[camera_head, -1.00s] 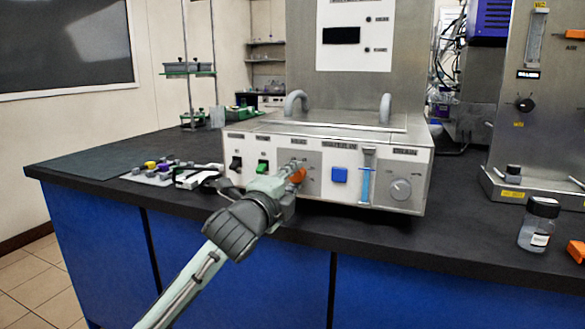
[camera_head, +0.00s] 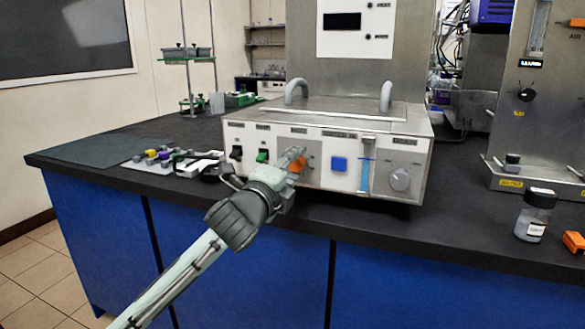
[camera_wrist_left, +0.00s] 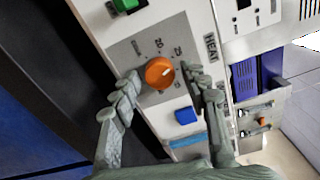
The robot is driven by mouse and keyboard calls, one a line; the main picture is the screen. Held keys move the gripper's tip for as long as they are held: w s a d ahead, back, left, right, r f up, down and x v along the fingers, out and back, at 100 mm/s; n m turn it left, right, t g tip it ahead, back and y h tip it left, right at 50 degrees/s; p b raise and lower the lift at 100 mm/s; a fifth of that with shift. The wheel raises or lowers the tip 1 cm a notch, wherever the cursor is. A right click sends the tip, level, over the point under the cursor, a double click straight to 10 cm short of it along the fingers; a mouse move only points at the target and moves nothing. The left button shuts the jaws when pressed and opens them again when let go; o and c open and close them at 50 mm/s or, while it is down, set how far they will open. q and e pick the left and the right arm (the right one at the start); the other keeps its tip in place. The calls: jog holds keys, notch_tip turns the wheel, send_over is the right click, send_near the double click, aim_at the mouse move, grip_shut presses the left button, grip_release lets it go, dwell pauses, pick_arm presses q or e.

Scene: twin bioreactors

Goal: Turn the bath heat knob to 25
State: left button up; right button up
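The orange bath heat knob (camera_head: 298,165) is on the white front panel of the bath unit (camera_head: 315,112). In the left wrist view the knob (camera_wrist_left: 160,73) sits on a grey dial plate marked HEAT, with small numbers around it. I can read 20 and what looks like 25; the knob's pointer is too small to read. My left gripper (camera_head: 292,158) reaches the panel from the front. In the left wrist view its two fingers (camera_wrist_left: 163,78) stand apart on either side of the knob, with gaps showing between them and it. My right gripper is not in view.
A green switch (camera_head: 262,156) is left of the knob and a blue button (camera_head: 339,164) right of it. A grey knob (camera_head: 400,179) is farther right. A lidded jar (camera_head: 535,215) stands near the right. Small parts lie on a mat (camera_head: 150,168) at left.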

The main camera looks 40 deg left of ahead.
pick_arm(q)
jog(key=v, duration=0.7)
jog(key=shift+s, duration=0.3)
dwell(0.5)
